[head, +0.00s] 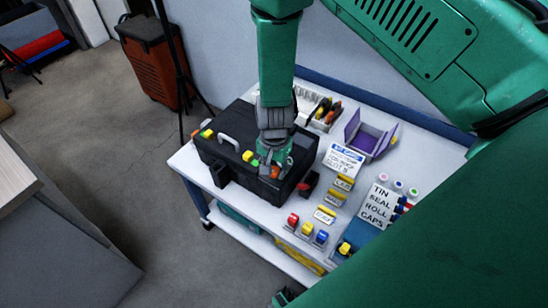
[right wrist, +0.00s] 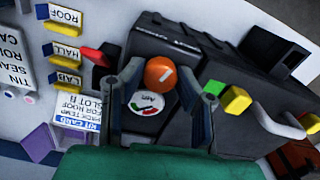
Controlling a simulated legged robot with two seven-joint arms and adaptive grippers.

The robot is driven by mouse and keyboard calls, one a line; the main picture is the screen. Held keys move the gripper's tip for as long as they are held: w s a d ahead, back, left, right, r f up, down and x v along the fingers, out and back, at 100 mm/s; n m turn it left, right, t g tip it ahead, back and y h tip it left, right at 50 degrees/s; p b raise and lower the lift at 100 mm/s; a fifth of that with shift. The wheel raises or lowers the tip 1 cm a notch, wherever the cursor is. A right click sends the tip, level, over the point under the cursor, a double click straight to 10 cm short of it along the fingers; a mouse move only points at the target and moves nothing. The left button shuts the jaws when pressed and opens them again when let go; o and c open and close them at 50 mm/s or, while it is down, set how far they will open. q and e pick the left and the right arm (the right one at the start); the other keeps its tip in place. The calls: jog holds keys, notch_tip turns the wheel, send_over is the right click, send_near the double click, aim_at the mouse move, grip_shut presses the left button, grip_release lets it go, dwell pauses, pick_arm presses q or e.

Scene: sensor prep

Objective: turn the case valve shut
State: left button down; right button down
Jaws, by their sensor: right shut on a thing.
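The black case (head: 222,156) stands on the white table with its lid shut. In the right wrist view, the case (right wrist: 150,40) carries a round orange valve knob (right wrist: 160,71) with a white mark. Next to the knob is a white round AIR label (right wrist: 147,102) with red and green parts. My right gripper (head: 274,172) reaches down to the case's right end. In the right wrist view, the fingers of my right gripper (right wrist: 172,92) stand on either side of the orange knob, shut on it. The head view shows only a little of the knob.
Yellow latches (head: 247,156) and a grey handle (head: 229,142) are on the case. An orange-brown bin (head: 152,65) stands behind on the floor.

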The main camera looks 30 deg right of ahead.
aim_at(273, 170)
jog(key=m+p, duration=0.1)
jog(key=m, duration=0.2)
jog(key=shift+a+p, duration=0.1)
jog(key=shift+p, duration=0.3)
jog(key=shift+m+p, duration=0.5)
jog(key=shift+m, duration=0.9)
jog(key=c, duration=1.2)
grip_release()
jog(key=shift+w+f, duration=0.1)
jog(key=shift+r, duration=0.5)
notch_tip(273, 170, up, 11)
